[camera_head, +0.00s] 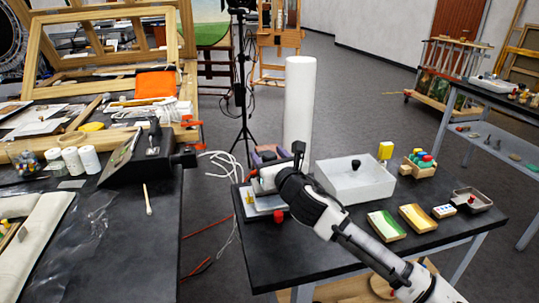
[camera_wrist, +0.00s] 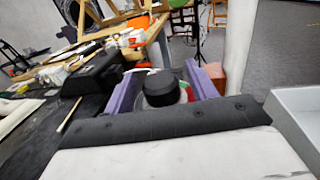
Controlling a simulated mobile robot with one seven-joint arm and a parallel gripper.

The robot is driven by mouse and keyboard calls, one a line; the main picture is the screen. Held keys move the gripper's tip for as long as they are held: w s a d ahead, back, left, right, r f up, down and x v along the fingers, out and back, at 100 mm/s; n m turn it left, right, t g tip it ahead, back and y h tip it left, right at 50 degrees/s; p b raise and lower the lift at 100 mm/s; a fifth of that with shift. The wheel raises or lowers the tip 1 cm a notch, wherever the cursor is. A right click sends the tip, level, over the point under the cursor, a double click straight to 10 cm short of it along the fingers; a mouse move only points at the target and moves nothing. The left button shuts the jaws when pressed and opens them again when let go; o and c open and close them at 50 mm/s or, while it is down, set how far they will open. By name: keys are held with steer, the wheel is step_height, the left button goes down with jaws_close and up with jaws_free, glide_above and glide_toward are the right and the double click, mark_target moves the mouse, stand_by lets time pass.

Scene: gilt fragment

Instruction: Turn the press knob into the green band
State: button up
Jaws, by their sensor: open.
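My gripper (camera_wrist: 168,80) shows in the wrist view as two purple fingers standing apart. A round black knob (camera_wrist: 165,88) on a grey base sits between them, with gaps on both sides. A bit of green and red shows just right of the knob, mostly hidden by the right finger. In the head view my gripper (camera_head: 264,157) is over the left end of the right-hand black table, above a small white press (camera_head: 259,207) with a red part at its front. My wrist hides the knob there, and the green band cannot be made out clearly.
A white open box (camera_head: 355,187) with a black knob-like item stands close right of my gripper. A white column (camera_head: 299,105) rises behind. Green and tan blocks (camera_head: 386,225) lie farther right. A cluttered black bench (camera_head: 120,245) is at left, across a floor gap with cables.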

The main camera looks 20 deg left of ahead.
steer(key=c, duration=1)
steer(key=shift+f+m+t+h+b, duration=0.1)
steer(key=shift+m+t+h+b, duration=0.2)
